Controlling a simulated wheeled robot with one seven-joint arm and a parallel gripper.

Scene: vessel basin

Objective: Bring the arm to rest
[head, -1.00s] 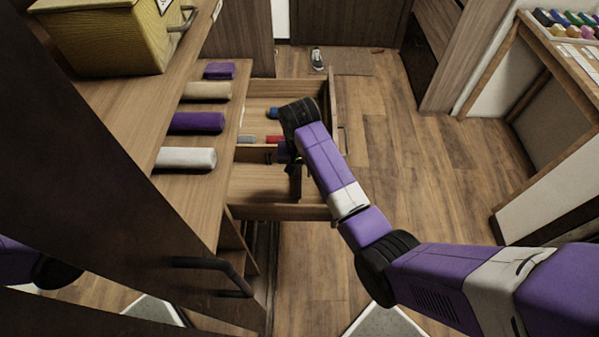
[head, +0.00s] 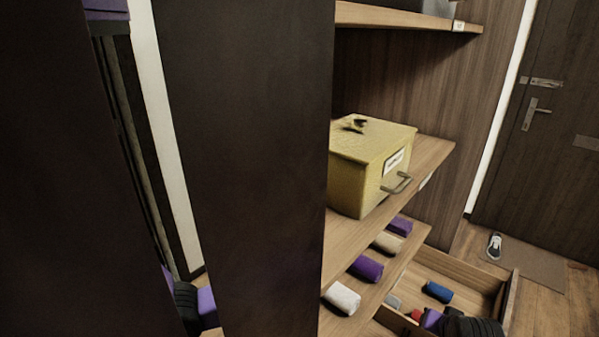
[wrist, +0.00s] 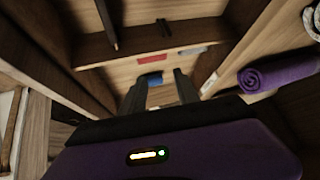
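My gripper (wrist: 160,90) shows in the wrist view with its two dark fingers apart and nothing visible between the tips. It is low over the open drawer (wrist: 125,72). A blue roll (wrist: 150,79) lies in the drawer beyond the fingertips.
Rolled towels lie on the lower shelf: white (head: 342,298), purple (head: 366,268), beige (head: 388,242) and purple (head: 400,226). A yellow box (head: 370,160) stands above them. A dark cabinet panel (head: 240,170) blocks the middle left.

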